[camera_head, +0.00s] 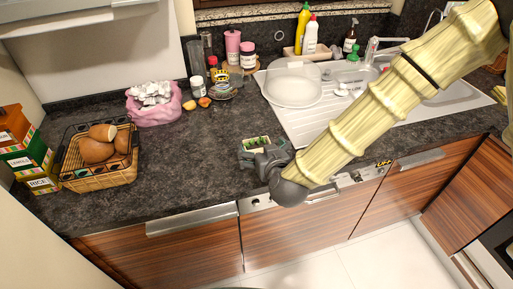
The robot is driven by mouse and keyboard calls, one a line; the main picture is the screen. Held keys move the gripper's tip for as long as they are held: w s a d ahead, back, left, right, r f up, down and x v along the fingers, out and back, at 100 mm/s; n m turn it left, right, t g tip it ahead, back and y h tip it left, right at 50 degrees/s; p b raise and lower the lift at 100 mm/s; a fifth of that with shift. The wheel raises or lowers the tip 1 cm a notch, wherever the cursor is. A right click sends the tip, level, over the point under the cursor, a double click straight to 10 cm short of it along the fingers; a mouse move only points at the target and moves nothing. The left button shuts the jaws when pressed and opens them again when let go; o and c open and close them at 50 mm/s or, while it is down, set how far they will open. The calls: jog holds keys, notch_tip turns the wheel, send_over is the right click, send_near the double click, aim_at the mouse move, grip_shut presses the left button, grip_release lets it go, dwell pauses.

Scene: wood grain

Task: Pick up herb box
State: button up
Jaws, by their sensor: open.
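The herb box (257,142), a small pale box with green contents, sits on the dark countertop (200,165) near its front edge, left of the sink drainer. My gripper (247,152) is at the near side of the box, low over the counter, and is open. It hides the lower front part of the box. I cannot tell whether the fingers touch the box or stand around it.
A wicker basket (88,180) with bread and stacked labelled boxes (27,150) stand at the left. A pink bag (155,113), jars and bottles line the back. The counter left of the gripper is clear.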

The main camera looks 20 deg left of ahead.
aim_at(255, 141)
jog(key=shift+p+x, duration=1.1)
jog(key=shift+x, duration=1.65)
jog(key=shift+f, duration=0.1)
jog(key=c, duration=1.2)
